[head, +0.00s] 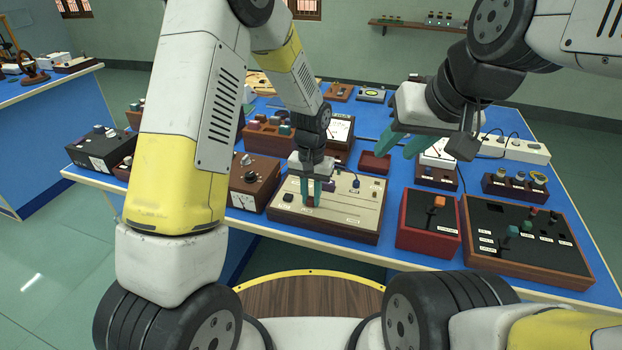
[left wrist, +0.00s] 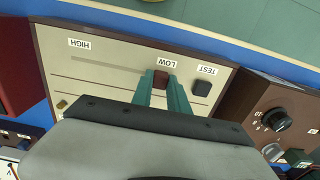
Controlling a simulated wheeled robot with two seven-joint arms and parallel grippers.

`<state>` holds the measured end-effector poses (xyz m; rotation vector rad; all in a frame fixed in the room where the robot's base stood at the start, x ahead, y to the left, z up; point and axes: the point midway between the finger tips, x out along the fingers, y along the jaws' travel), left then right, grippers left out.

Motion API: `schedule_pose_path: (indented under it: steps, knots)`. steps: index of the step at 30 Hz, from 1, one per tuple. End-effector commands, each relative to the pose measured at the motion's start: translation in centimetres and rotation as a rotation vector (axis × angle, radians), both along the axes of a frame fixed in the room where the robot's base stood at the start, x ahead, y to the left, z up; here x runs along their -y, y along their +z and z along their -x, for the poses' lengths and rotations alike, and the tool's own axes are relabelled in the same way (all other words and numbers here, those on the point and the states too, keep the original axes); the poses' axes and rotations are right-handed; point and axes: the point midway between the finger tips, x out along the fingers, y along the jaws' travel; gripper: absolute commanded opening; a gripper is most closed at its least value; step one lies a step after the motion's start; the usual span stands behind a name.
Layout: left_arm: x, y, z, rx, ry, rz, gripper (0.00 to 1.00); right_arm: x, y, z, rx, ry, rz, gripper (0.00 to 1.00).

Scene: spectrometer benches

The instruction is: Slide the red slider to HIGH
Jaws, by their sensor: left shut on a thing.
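The cream panel (head: 350,222) with a brown wooden frame lies on the blue bench; it also fills much of the left wrist view (left wrist: 110,68). The red slider (left wrist: 161,79) is a small dark-red block beside the LOW label (left wrist: 168,62). The HIGH label (left wrist: 79,43) is at the other end of the track, left in the left wrist view. My left gripper (head: 311,198) points down over the panel, its green fingers on either side of the slider, shut on it. My right gripper (head: 398,150) is open and empty, raised above the bench.
A black TEST button (left wrist: 202,88) sits just beside the LOW end. A red box with an orange knob (head: 438,203) and a dark switch panel (head: 535,245) stand to the right. A brown dial box (head: 252,180) stands close on the left.

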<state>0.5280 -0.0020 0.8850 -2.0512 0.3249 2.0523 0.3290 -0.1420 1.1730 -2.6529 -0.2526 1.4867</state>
Motion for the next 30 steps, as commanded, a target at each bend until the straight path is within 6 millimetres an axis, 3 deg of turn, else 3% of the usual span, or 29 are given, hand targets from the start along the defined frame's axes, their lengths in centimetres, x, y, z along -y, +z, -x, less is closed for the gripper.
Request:
schedule_pose_path:
  steps: [14,24,30]
  knots:
    - [0.6,0.1,0.1,0.001,-0.002,0.000,0.00,0.0,0.0,0.0,0.000,0.000,0.000,0.36]
    - [8.8,0.0,2.8,0.002,-0.007,0.002,0.00,0.0,0.0,0.0,0.000,0.000,0.000,0.36]
    - [11.6,0.1,3.7,0.003,-0.001,0.001,0.00,0.0,0.0,0.0,0.000,0.000,0.000,0.36]
